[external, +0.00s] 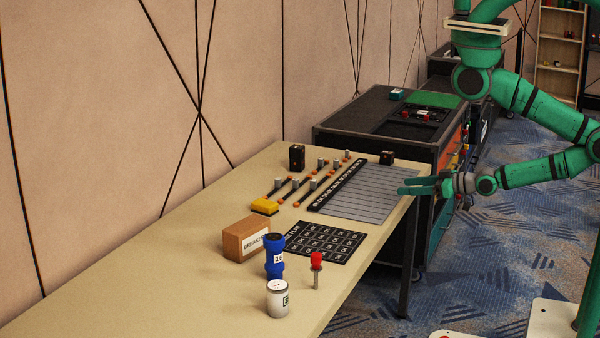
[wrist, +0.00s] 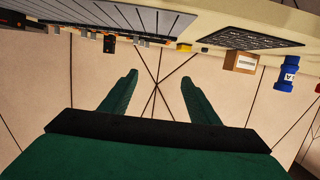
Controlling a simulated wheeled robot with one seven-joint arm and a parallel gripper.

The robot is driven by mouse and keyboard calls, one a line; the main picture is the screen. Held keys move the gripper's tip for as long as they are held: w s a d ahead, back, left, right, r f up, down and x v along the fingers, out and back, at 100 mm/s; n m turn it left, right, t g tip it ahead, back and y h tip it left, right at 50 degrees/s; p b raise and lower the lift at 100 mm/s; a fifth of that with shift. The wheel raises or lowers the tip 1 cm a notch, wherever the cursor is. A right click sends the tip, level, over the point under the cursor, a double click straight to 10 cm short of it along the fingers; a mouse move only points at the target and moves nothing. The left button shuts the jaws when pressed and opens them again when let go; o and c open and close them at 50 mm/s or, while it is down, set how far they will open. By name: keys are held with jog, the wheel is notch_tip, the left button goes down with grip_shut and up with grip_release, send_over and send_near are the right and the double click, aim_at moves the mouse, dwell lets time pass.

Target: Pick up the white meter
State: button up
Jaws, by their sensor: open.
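My gripper (external: 405,186) is at the table's right edge, beside the grey striped panel, well behind and to the right of the meter. In the wrist view my gripper (wrist: 160,76) has its two green fingers spread apart with nothing between them. The meter is not seen in the wrist view.
A red-topped tool (external: 316,268) stands right of the meter. A cardboard box (external: 246,240), a black grid mat (external: 325,242), a yellow block (external: 265,206) and a grey panel (external: 370,193) are farther back. A dark workbench (external: 365,115) is behind. The table's near left is clear.

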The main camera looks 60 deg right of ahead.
dwell(0.4)
jog(key=shift+o, duration=0.9)
